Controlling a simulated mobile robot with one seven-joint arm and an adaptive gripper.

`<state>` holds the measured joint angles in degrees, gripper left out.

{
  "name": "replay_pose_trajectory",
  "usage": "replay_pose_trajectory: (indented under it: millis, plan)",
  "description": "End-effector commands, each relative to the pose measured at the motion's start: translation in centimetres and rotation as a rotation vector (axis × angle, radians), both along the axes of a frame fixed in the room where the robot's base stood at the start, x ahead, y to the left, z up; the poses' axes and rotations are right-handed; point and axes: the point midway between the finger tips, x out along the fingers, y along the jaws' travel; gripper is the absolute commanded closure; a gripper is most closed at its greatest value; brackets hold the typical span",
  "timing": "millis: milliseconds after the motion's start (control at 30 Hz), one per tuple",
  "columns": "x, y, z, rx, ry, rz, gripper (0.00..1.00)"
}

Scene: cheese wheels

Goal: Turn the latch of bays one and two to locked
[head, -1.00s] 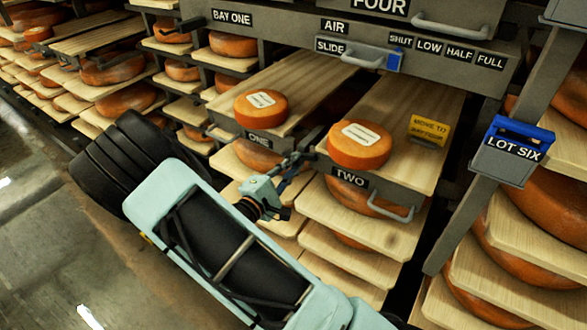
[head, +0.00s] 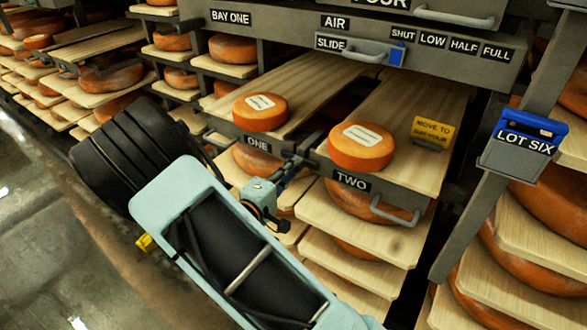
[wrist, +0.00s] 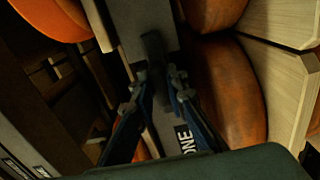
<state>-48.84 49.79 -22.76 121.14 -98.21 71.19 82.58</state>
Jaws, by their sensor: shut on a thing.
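The front marked ONE (head: 258,144) and the front marked TWO (head: 352,181) each carry a plank with an orange cheese wheel. My gripper (head: 296,165) is at the right end of front ONE, in the gap beside front TWO. In the wrist view its two blue-black fingers (wrist: 158,82) are closed around a narrow dark piece, which looks like the latch lever of ONE (wrist: 153,47). The ONE label (wrist: 183,139) lies just beyond the right finger. In the head view the lever is hidden by the fingers. I cannot make out a latch on TWO.
A bar handle (head: 395,212) juts from front TWO. A yellow tag (head: 433,132) stands on its plank. Above is a grey beam (head: 290,42) with an AIR slide (head: 365,52). A post with a blue LOT SIX holder (head: 525,140) stands right. Shelves of cheese surround the gripper.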

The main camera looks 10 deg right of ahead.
Motion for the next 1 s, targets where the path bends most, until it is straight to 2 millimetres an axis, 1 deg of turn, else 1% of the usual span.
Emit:
replay_pose_trajectory:
  millis: [167, 200, 333, 667, 767, 867, 1000]
  plan:
    - [0.0, 0.1, -0.1, 0.003, 0.000, 0.001, 1.00]
    - [0.0, 0.1, -0.1, 0.003, 0.000, 0.001, 0.84]
    - [0.0, 0.1, -0.1, 0.002, 0.001, 0.001, 0.70]
    - [-0.2, 0.3, 0.0, 0.001, 0.001, 0.001, 0.70]
    - [-0.9, 1.1, -0.1, 0.001, 0.001, 0.004, 0.70]
    - [-2.1, 2.4, -0.1, 0.001, 0.001, 0.006, 0.70]
    - [-4.4, 4.6, -0.1, 0.001, 0.001, 0.006, 0.70]
